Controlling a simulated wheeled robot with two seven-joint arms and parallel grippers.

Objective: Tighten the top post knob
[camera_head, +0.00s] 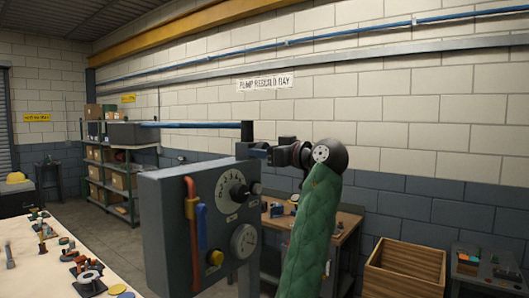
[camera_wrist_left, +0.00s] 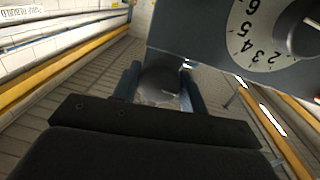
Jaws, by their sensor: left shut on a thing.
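A grey casing (camera_head: 170,225) with dials stands in the middle of the head view. A short dark post (camera_head: 247,131) rises at its top right corner, with a blue bar (camera_head: 190,125) running left from it. My left gripper (camera_head: 258,150) is at that corner, just below the post's top. In the left wrist view, its two blue-grey fingers (camera_wrist_left: 160,88) are shut on a round dark knob (camera_wrist_left: 160,76), one finger on each side. The knob's far side and its seating are hidden. My right gripper is not in view.
A bench with small parts (camera_head: 60,250) is at left. A wooden crate (camera_head: 405,268) stands at right.

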